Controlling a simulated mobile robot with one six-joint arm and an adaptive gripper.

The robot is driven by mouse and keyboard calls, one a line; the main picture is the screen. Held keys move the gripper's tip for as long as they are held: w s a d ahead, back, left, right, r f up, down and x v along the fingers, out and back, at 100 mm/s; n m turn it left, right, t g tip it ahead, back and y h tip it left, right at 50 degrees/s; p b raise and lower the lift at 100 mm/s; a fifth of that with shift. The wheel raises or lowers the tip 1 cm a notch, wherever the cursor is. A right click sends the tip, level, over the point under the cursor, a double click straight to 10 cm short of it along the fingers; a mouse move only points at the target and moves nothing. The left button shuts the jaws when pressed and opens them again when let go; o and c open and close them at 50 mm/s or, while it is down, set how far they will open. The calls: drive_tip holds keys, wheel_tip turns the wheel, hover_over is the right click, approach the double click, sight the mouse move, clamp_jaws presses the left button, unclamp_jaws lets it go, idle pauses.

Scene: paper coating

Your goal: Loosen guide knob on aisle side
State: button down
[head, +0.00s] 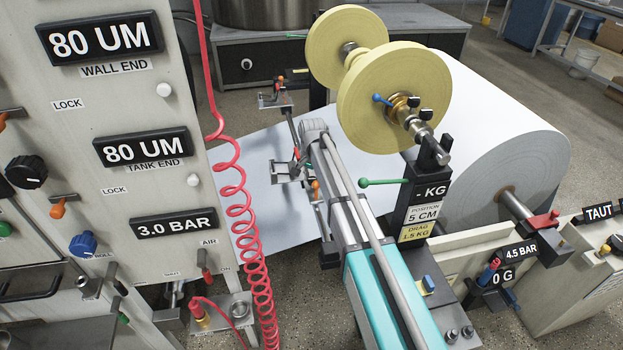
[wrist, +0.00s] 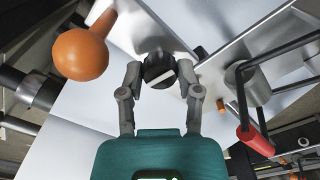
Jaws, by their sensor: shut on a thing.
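In the wrist view, my gripper (wrist: 160,78) has its two grey fingers on either side of a dark round knob with a pale bar mark, the guide knob (wrist: 156,67). The fingers are shut on it. The knob sits by a pale metal plate over the white paper. In the head view, my teal and grey arm reaches forward to the metal guide bracket (head: 288,171) over the paper; the gripper and the held knob cannot be made out there. Any turn of the knob cannot be told.
An orange ball handle (wrist: 81,55) stands close to the left finger. A red-sleeved lever (wrist: 256,140) and metal cylinder lie to the right. In the head view, yellow discs (head: 392,97), a green-tipped lever (head: 382,182) and a red coiled hose (head: 240,195) flank my arm.

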drive_tip(key=shift+n, duration=0.3)
drive_tip(key=n, duration=0.8)
drive_tip(key=shift+n, duration=0.3)
drive_tip(key=n, duration=0.4)
drive_tip(key=shift+n, duration=2.2)
drive_tip(key=shift+c, duration=1.5)
unclamp_jaws()
